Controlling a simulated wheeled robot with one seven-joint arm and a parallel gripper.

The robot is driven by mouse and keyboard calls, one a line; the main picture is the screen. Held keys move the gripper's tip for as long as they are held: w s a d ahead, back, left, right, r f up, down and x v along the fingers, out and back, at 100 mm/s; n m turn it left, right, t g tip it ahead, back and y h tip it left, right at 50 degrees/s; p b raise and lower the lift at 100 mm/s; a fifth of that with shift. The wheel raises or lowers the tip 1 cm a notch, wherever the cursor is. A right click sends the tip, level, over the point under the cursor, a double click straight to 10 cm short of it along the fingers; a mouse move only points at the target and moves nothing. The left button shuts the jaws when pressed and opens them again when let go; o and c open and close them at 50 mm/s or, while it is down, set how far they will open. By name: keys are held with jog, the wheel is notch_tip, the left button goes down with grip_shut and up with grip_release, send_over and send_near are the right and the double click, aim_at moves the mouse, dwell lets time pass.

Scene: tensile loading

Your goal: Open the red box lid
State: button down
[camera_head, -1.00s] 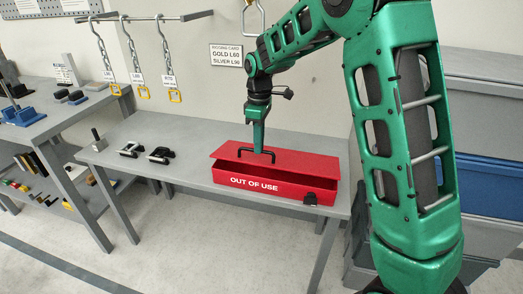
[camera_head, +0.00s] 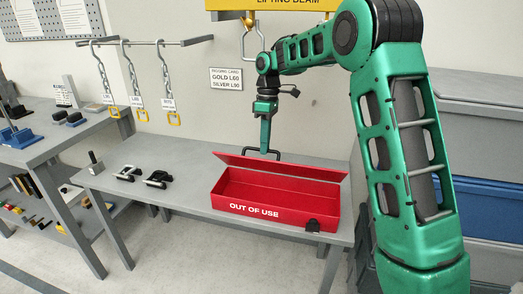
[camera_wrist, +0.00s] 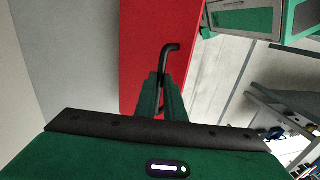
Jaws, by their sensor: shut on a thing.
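The red box (camera_head: 275,193) marked "OUT OF USE" sits on the grey table. Its lid (camera_head: 282,165) is raised along the back edge and tilted up, so the box's inside shows and looks empty. My gripper (camera_head: 264,148) is at the black handle (camera_head: 252,153) on the lid, above the back of the box. In the wrist view the fingers (camera_wrist: 163,100) are closed on the black handle (camera_wrist: 169,52), with the red lid (camera_wrist: 148,40) behind it.
Two dark metal shackles (camera_head: 143,177) lie on the table left of the box. A black latch piece (camera_head: 312,225) is at the box's front right. Grey and blue bins (camera_head: 487,150) stand at the right.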

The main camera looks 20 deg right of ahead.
jog(key=shift+w+d, duration=0.15)
jog(key=shift+w, duration=0.4)
jog(key=shift+d, duration=0.1)
jog(key=c, duration=1.8)
grip_release()
jog(key=shift+w+f, duration=0.15)
jog(key=shift+c, duration=0.2)
jog(key=shift+r, duration=0.2)
